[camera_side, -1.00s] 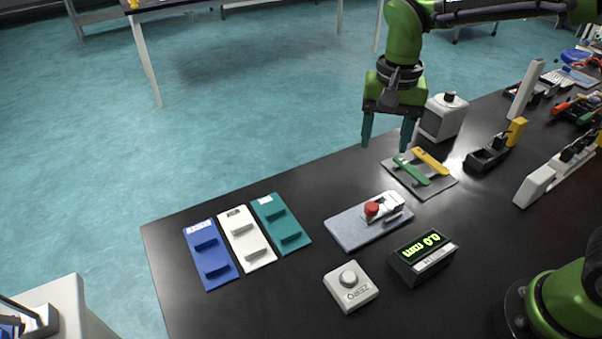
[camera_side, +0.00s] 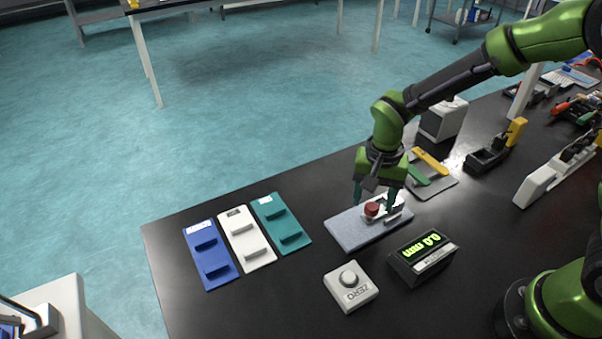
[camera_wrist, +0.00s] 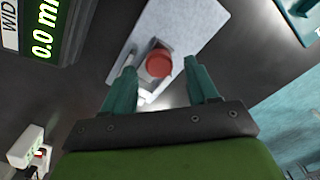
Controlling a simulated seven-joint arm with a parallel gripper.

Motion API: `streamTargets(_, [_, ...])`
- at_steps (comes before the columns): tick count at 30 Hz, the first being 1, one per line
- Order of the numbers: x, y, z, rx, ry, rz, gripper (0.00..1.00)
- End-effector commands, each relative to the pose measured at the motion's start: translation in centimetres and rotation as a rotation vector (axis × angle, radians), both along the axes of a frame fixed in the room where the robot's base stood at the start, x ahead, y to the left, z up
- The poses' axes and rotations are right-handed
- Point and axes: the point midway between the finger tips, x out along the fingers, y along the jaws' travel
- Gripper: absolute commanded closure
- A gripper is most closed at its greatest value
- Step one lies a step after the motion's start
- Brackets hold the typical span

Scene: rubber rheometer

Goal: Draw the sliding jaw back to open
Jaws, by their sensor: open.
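The sliding jaw is a pale block with a red knob (camera_side: 371,209) on a grey base plate (camera_side: 352,233) in the side view. The red knob also shows in the wrist view (camera_wrist: 159,62), above the metal jaw piece. My gripper (camera_side: 374,200) is open, with its two teal fingers low over the plate, one on each side of the knob. In the wrist view my gripper (camera_wrist: 162,88) has its fingertips apart, with the knob between and slightly beyond them. I cannot tell whether a finger touches the jaw.
A display reading 0.0 mm (camera_side: 424,257) and a ZERO button box (camera_side: 351,287) stand in front of the plate. Blue (camera_side: 208,254), white (camera_side: 247,240) and teal (camera_side: 281,223) holders lie to the left. A plate with green and yellow strips (camera_side: 445,183) lies behind right.

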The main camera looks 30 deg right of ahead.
Motion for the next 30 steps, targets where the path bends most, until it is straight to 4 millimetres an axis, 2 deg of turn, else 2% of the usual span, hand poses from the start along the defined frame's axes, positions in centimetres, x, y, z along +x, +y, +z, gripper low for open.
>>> streamTargets(5, [-0.06, 0.01, -1.1, 0.001, 0.002, -0.002, 0.42])
streamTargets(13, [-0.03, 0.0, -1.16, 0.001, 0.0, -0.001, 0.42])
streamTargets(24, [-0.01, -0.01, -1.12, 0.001, -0.001, -0.001, 0.98])
streamTargets(30, [0.0, 0.03, -1.1, 0.001, -0.001, -0.001, 1.0])
